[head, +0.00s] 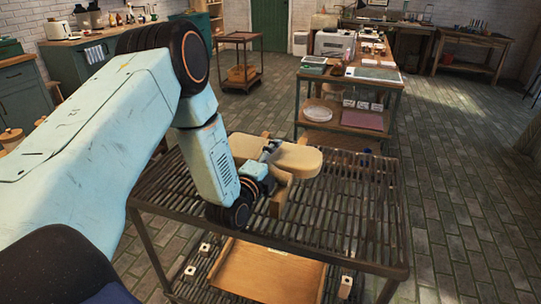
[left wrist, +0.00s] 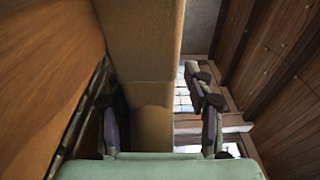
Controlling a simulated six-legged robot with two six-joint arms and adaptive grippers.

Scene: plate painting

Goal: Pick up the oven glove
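In the left wrist view, a tan upright length that looks like the glove (left wrist: 150,45) runs between the two fingers of the left gripper (left wrist: 160,128). These fingers are apart, with a clear gap on the right side; contact on the left cannot be told. My right gripper is not in view.
The slatted cart (head: 345,222) has a lower shelf with a wooden tray (head: 268,272). A wooden surface (left wrist: 45,60) is close on the left in the left wrist view. Brick floor (head: 450,200) is clear on the right.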

